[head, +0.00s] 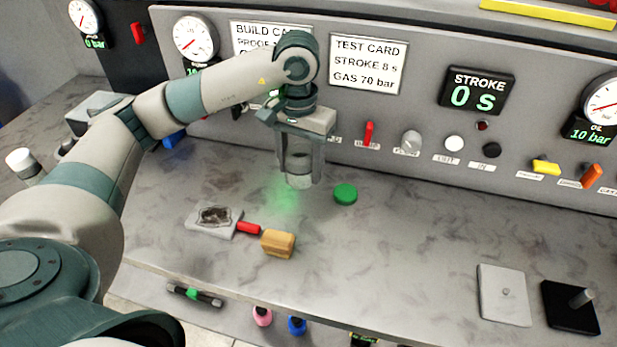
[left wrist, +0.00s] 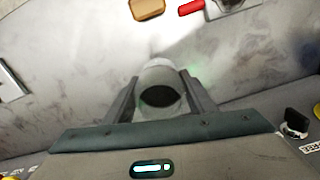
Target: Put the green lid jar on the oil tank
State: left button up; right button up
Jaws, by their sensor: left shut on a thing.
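My left gripper (head: 300,180) is shut on a pale grey cylindrical jar (head: 299,181), held upright just above or on the bench; I cannot tell if its base touches. In the left wrist view the jar (left wrist: 160,92) sits between both fingers and shows a dark round top. A round green lid (head: 345,193) lies on the bench just right of the jar, apart from it. No oil tank can be made out for sure; a gauge with an oil label (head: 603,105) is at the far right. My right gripper is not in view.
The control panel with knobs stands behind. The bench middle is clear.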

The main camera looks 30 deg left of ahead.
pick_arm(q)
jog(key=w+a+f+p, duration=0.1)
jog(key=a+f, duration=0.1)
jog(key=a, duration=0.1)
jog(key=w+a+f+p, duration=0.2)
jog(key=a, duration=0.1)
jog(key=w+a+f+p, duration=0.1)
jog(key=w+a+f, duration=0.1)
jog(key=a, duration=0.2)
jog(key=shift+f+p, duration=0.25)
jog(key=shift+p, duration=0.05)
jog(key=shift+a+f, duration=0.1)
jog(key=shift+f, duration=0.05)
jog(key=shift+f+p, duration=0.55)
jog(key=shift+f, duration=0.05)
notch_tip(320, 180, down, 2)
jog(key=shift+f+p, duration=0.1)
jog(key=shift+p, duration=0.45)
jog(key=shift+f, duration=0.3)
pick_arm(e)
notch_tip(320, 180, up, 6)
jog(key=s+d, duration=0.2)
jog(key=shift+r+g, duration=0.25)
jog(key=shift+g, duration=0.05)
